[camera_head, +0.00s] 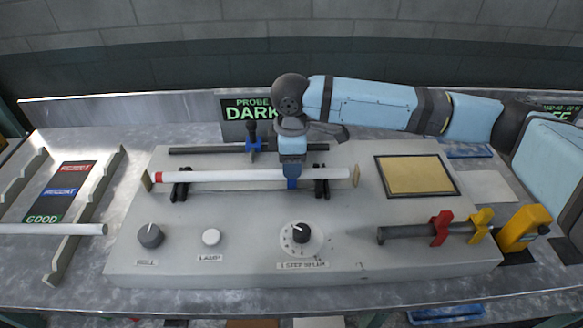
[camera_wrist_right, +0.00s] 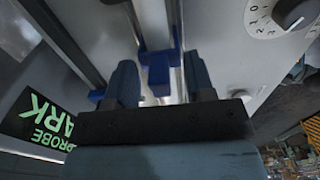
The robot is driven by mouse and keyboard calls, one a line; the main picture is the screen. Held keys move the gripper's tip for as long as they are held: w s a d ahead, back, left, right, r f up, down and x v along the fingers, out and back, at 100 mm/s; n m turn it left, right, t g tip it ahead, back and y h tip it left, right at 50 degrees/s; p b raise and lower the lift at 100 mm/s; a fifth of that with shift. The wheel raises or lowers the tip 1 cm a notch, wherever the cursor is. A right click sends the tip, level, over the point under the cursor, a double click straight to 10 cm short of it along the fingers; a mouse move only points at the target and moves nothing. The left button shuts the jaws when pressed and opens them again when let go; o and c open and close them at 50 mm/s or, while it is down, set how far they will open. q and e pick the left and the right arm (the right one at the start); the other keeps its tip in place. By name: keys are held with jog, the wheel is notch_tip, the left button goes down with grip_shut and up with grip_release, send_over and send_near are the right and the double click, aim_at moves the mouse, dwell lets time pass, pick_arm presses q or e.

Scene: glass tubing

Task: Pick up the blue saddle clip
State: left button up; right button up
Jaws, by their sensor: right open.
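The blue saddle clip (camera_head: 292,183) sits on the long white glass tube (camera_head: 235,175), right of its middle, and partly shows below my right gripper (camera_head: 292,165). In the right wrist view the clip (camera_wrist_right: 158,68) lies ahead of and between the two open fingers of my right gripper (camera_wrist_right: 160,85), around or against the tube. I cannot tell whether a finger touches it. My left gripper is not in view.
Behind the tube, a blue carriage (camera_head: 253,143) with a black knob rides a dark rail (camera_head: 200,150). Black supports (camera_head: 181,185) hold the tube. Red (camera_head: 440,228) and yellow (camera_head: 480,224) clips sit on a dark bar at right. Knobs (camera_head: 150,236) stand at the front.

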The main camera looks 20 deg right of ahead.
jog(key=shift+c, duration=0.2)
grip_shut()
